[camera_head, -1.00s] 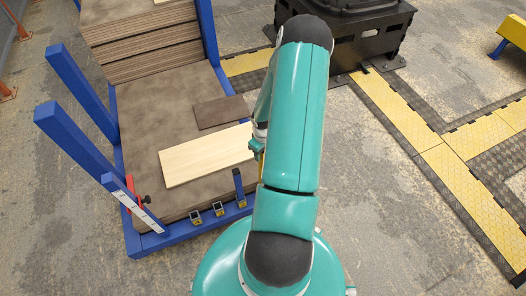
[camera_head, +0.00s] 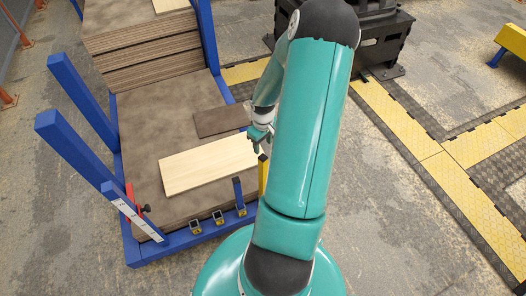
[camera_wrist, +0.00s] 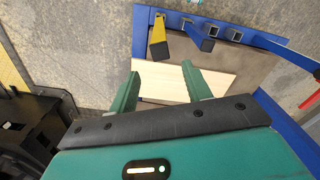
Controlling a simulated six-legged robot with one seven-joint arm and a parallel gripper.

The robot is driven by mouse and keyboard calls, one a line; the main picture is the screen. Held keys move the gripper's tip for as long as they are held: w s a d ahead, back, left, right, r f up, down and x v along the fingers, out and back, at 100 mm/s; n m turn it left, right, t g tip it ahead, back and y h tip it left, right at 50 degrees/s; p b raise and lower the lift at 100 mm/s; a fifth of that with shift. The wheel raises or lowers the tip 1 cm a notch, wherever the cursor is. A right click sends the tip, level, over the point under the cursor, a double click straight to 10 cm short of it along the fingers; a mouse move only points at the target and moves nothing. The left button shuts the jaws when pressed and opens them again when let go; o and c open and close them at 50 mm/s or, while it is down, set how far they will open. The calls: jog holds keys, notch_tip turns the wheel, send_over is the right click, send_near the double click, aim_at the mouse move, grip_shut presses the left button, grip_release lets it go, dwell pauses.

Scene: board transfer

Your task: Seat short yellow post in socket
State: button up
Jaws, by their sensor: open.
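The short yellow post (camera_head: 262,177) stands upright at the right end of the blue rack's front rail, its dark top showing. In the wrist view the yellow post (camera_wrist: 158,42) rises from that rail; its foot is at the rail, but I cannot tell how deep it sits in a socket. My gripper (camera_head: 261,136) is open and empty just above and behind the post. In the wrist view my open fingers (camera_wrist: 160,72) are apart from it.
A pale board (camera_head: 208,164) and a smaller brown board (camera_head: 220,120) lie on the rack's brown deck. Tall blue uprights (camera_head: 85,95) and a red clamp (camera_head: 131,196) stand at left. Stacked boards (camera_head: 150,55) are behind. A black machine base (camera_head: 385,45) is at back right.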

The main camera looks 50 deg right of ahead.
jog(key=w+a+r+t+h, duration=0.1)
jog(key=w+a+r+h, duration=0.15)
jog(key=a+r, duration=0.75)
jog(key=w+a+r+h, duration=0.1)
jog(key=w+a+r, duration=0.4)
jog(key=r, duration=0.9)
jog(key=s+a+r+t+y, duration=0.1)
jog(key=s+a+r, duration=0.2)
jog(key=a, duration=0.4)
jog(key=s+a+r+n+t+y, duration=0.1)
jog(key=s+a+r+t, duration=0.1)
jog(key=s+a+r, duration=0.2)
jog(key=s+a+r+t+y, duration=0.1)
jog(key=s+a+r, duration=0.2)
jog(key=a, duration=0.7)
notch_tip(320, 180, up, 2)
jog(key=shift+s+r+n+t, duration=0.15)
jog(key=shift+n+t, duration=0.15)
jog(key=shift+o, duration=0.4)
jog(key=shift+y, duration=0.25)
